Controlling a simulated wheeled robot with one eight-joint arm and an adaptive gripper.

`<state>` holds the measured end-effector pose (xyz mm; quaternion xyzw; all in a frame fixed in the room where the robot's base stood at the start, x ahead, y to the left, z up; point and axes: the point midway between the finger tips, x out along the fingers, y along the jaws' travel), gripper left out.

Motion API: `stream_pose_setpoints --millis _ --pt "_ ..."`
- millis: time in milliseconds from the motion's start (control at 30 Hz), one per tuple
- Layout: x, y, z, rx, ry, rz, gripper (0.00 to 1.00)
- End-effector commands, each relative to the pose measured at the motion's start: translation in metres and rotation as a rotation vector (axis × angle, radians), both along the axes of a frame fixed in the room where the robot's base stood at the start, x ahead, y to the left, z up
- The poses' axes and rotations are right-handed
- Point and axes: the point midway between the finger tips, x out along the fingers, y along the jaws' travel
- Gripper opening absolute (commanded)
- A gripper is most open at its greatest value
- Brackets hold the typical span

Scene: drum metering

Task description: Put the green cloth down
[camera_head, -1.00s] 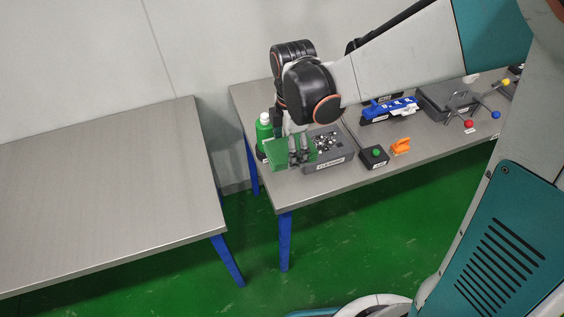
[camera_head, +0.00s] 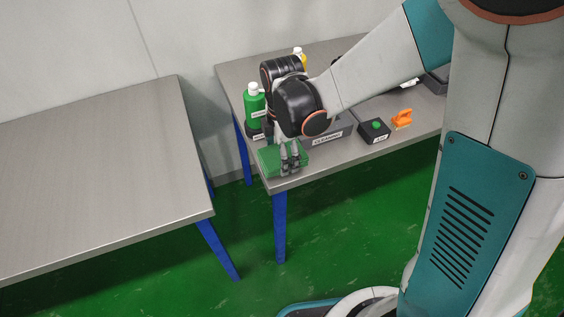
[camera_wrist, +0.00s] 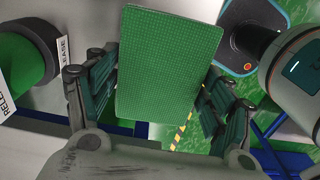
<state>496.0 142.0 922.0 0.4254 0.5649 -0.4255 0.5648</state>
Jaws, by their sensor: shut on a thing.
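The green cloth (camera_head: 270,158) is a flat green block-like piece near the front left corner of the right-hand table. My gripper (camera_head: 290,168) is shut on it, with the fingers pointing down. In the wrist view the cloth (camera_wrist: 168,62) fills the middle, between the two dark fingers of my gripper (camera_wrist: 155,95). From the head view I cannot tell whether the cloth touches the table top or hangs just above it.
A green bottle (camera_head: 254,104) stands behind the cloth. A grey box labelled "cleaning" (camera_head: 330,138) is to its right, then a black box with a green button (camera_head: 375,130) and an orange clamp-like item (camera_head: 402,118). The left table (camera_head: 100,170) is bare, across a gap.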

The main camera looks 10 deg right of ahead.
Motion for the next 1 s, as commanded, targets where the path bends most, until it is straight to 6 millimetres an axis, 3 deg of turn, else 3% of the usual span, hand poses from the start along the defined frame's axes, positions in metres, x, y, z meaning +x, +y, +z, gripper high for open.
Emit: stream_pose_setpoints --millis 100,200,600,633,700,1000 --pt "0.0 0.0 -0.022 0.0 0.0 0.0 0.4" --pt "0.0 0.0 -0.031 0.0 0.0 0.0 0.4" --pt "0.0 0.0 -0.033 0.0 0.0 0.0 0.4" --pt "0.0 0.0 -0.034 0.0 0.0 0.0 0.77" --pt "0.0 0.0 -0.033 0.0 0.0 0.0 0.93" --pt "0.0 0.0 -0.033 0.0 0.0 0.0 0.94"
